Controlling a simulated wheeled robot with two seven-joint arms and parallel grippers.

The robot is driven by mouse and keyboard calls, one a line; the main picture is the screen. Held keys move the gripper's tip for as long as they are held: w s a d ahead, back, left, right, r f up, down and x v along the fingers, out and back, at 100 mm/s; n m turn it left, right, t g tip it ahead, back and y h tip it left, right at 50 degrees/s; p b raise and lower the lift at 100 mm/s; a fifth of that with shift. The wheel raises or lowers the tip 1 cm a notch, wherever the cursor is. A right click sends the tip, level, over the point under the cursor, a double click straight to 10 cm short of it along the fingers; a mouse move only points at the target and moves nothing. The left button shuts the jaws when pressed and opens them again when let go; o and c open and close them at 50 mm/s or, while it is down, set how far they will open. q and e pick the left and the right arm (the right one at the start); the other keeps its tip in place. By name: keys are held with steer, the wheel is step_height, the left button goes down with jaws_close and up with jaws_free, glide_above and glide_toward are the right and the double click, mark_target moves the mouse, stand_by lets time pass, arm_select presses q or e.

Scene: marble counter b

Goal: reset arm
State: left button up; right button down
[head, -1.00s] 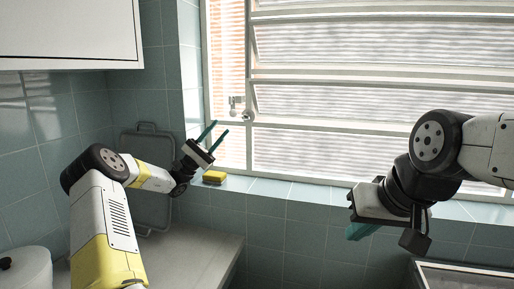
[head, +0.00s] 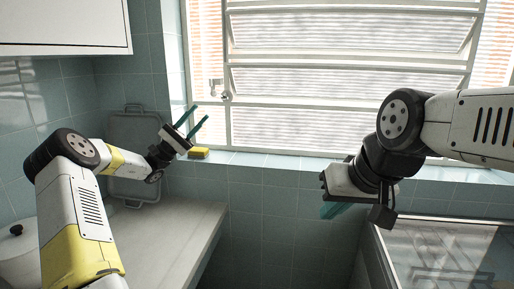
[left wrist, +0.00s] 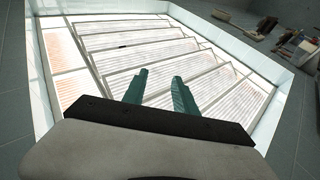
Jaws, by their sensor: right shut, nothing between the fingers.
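My left gripper (head: 192,124) is raised in front of the window's lower left corner in the head view. Its two teal fingers stand apart with nothing between them. The left wrist view also shows these fingers (left wrist: 160,90) apart and empty, with the window behind them. My right gripper (head: 330,211) hangs at the right of the head view, its teal fingers pointing down and to the left. Its fingers are together and hold nothing; they are partly hidden by the gripper body.
A yellow sponge (head: 198,153) lies on the tiled window sill (head: 262,160). A grey tray (head: 134,189) leans on the back wall. A white pot (head: 22,258) stands on the counter (head: 180,231) at left. A glass-topped stove (head: 450,262) is at lower right. A wall cabinet (head: 62,24) hangs upper left.

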arm_select(q)
steer(key=s+d+m+g+y, duration=0.2)
steer(key=s+d+g+y, duration=0.15)
steer(key=d, duration=0.35)
steer(key=s+d+m+g+y, duration=0.1)
steer(key=s+d+g+y, duration=0.2)
steer(key=d, duration=0.4)
steer(key=s+d+f+m+g+y, duration=0.1)
steer(key=s+d+f+y, duration=0.15)
steer(key=s, duration=0.25)
steer(key=s+d+f+m+g+y, duration=0.1)
steer(key=s+d+y, duration=0.1)
steer(key=s+d, duration=0.3)
steer(key=s+a+f+m+t+y, duration=0.1)
steer(key=s+a+f+t+y, duration=0.1)
steer(key=s+a+y, duration=0.4)
steer(key=s+a+f+m+t+y, duration=0.1)
steer(key=s+a+f+t+y, duration=0.2)
steer(key=s+a, duration=0.7)
steer(key=s+t+y, duration=0.2)
steer(key=s+y, duration=0.1)
steer(key=s, duration=0.2)
steer(key=shift+s+f+m+y, duration=0.2)
steer(key=shift+f+m+y, duration=0.1)
steer(key=shift+m+y, duration=0.1)
